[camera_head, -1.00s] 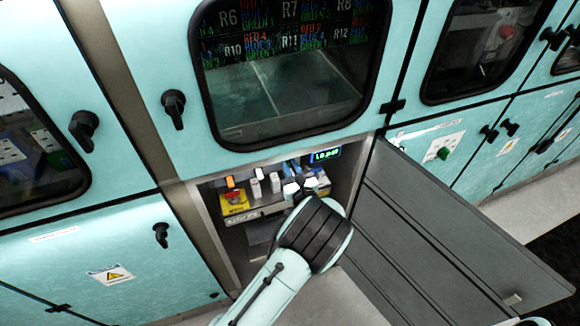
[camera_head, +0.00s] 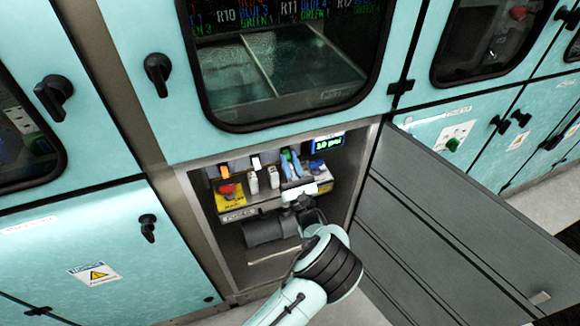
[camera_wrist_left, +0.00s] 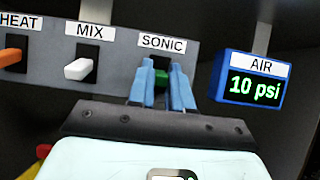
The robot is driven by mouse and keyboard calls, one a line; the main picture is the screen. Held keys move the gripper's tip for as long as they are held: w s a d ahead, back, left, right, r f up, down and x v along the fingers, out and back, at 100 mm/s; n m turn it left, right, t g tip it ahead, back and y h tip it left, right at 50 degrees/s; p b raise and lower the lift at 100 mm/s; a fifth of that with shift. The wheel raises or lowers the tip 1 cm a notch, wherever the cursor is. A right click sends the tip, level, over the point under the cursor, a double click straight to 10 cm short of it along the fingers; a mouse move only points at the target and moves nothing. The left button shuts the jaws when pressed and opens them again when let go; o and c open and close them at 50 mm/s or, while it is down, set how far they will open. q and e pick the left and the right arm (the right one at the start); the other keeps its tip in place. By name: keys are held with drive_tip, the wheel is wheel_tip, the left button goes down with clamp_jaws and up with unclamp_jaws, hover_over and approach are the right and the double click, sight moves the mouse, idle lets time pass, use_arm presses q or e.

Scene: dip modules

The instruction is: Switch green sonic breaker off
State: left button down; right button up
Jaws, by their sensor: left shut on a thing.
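The green sonic breaker (camera_wrist_left: 162,77) is a small lever under the SONIC label (camera_wrist_left: 162,42) in the left wrist view. My left gripper (camera_wrist_left: 161,88) has its two blue fingers on either side of the green lever and is shut on it. In the head view the blue fingers (camera_head: 294,163) reach to the breaker row inside the open lower cabinet. The fingers and gripper body hide part of the lever and its slot. My right gripper is out of view.
The orange HEAT lever (camera_wrist_left: 13,56) and white MIX lever (camera_wrist_left: 78,69) sit left of the green one. The AIR display (camera_wrist_left: 251,88) reads 10 psi at right. A red button on a yellow base (camera_head: 228,194) is at left. The grey cabinet door (camera_head: 440,220) hangs open at right.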

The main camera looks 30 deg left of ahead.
use_arm(q)
drive_tip(key=shift+a+f+t+y+b, duration=0.1)
drive_tip(key=shift+f+t+y+b, duration=0.35)
drive_tip(key=shift+t+y+b, duration=0.4)
drive_tip(key=c, duration=1)
unclamp_jaws()
drive_tip(key=shift+w, duration=0.1)
drive_tip(key=shift+c, duration=0.2)
drive_tip(key=b+v, duration=0.1)
drive_tip(key=v, duration=1.2)
drive_tip(key=shift+f+g+y, duration=0.1)
drive_tip(key=shift+g+y, duration=0.15)
